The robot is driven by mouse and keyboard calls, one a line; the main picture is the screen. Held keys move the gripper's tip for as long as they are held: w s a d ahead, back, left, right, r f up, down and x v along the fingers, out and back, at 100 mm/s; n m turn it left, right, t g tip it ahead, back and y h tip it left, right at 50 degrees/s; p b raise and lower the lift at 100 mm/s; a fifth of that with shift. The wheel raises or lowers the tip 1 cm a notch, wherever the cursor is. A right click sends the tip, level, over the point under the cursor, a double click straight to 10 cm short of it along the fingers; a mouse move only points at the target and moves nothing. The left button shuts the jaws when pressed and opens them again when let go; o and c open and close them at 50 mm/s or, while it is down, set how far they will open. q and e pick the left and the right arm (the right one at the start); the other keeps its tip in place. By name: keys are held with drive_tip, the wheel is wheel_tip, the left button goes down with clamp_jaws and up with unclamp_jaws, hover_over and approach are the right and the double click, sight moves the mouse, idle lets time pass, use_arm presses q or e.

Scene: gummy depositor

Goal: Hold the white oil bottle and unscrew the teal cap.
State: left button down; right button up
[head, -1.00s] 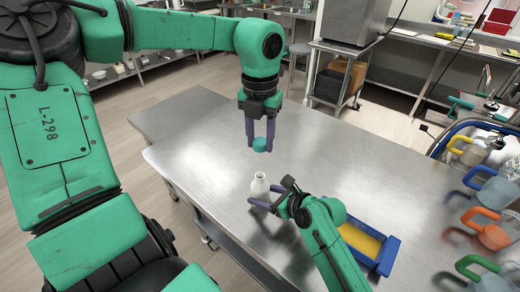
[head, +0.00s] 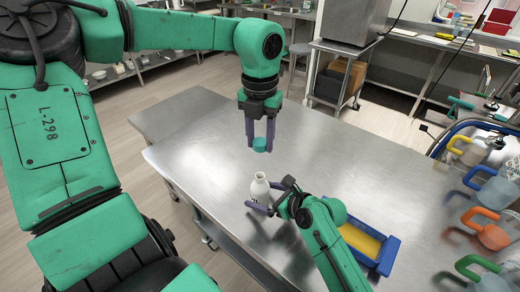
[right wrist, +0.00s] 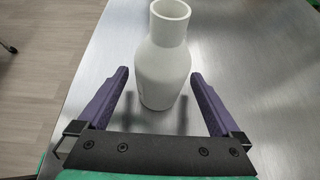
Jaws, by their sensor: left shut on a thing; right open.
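The white oil bottle (head: 260,188) stands upright on the steel table, its neck open and uncapped. It also shows in the right wrist view (right wrist: 167,65). The teal cap (head: 260,144) is held between the fingertips of my left gripper (head: 260,138), in the air above and behind the bottle, clear of it. My right gripper (head: 268,197) is open low at the bottle. In the right wrist view its fingers (right wrist: 160,95) are on either side of the bottle's lower body, with gaps on both sides.
The steel table (head: 190,125) has wide clear room left of and behind the bottle. A blue tray (head: 386,257) with yellow contents lies to the right of my right arm. Several jugs with coloured handles (head: 490,232) stand at the right edge.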

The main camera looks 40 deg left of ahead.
drive_tip(key=v, duration=1.1)
drive_tip(key=shift+d+r, duration=0.15)
drive_tip(key=shift+d, duration=0.25)
